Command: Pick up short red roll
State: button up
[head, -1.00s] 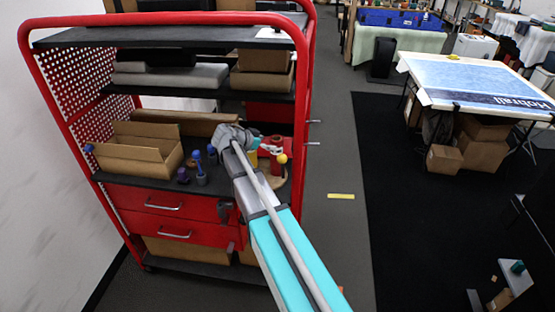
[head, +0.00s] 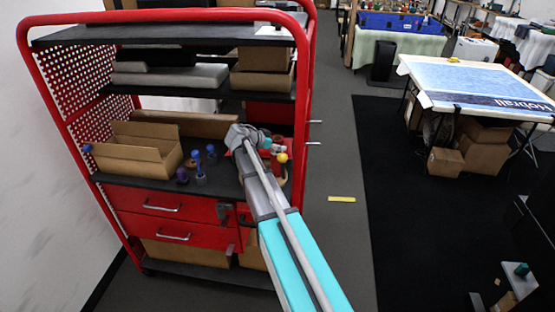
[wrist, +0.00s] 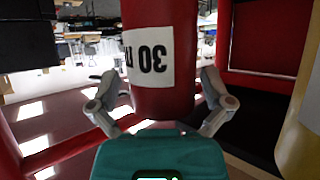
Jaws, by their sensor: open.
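A red roll (wrist: 160,98) with a white label reading "30" upside down fills the upper middle of the wrist view. My gripper (wrist: 160,88) is open, with one finger on each side of the roll. Small gaps seem to show between the fingers and the roll; contact is hard to tell. The roll's top is cut off by the picture edge. In the head view my gripper (head: 276,146) is over the right end of the cart's middle shelf, and my arm mostly hides the red items there.
A yellow roll (wrist: 301,135) stands close on the right in the wrist view. An open cardboard box (head: 130,160) and several small blue and purple items (head: 200,170) sit on the shelf's left part. The cart's red frame (head: 306,100) rises beside my gripper.

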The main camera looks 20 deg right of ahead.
dwell(0.5)
jog(key=c, duration=1.2)
jog(key=shift+r, duration=0.2)
jog(key=shift+r+p, duration=0.75)
jog(key=shift+p, duration=0.25)
jog(key=shift+s+a+r+p, duration=1.3)
jog(key=shift+a+r+p, duration=0.55)
jog(key=shift+a, duration=0.1)
jog(key=shift+s+a+r+p, duration=1.35)
jog(key=shift+a+r+p, duration=0.5)
jog(key=shift+a+r, duration=0.05)
jog(key=shift+s+a+r+p, duration=1.3)
jog(key=shift+a+r+p, duration=0.55)
jog(key=shift+a, duration=0.1)
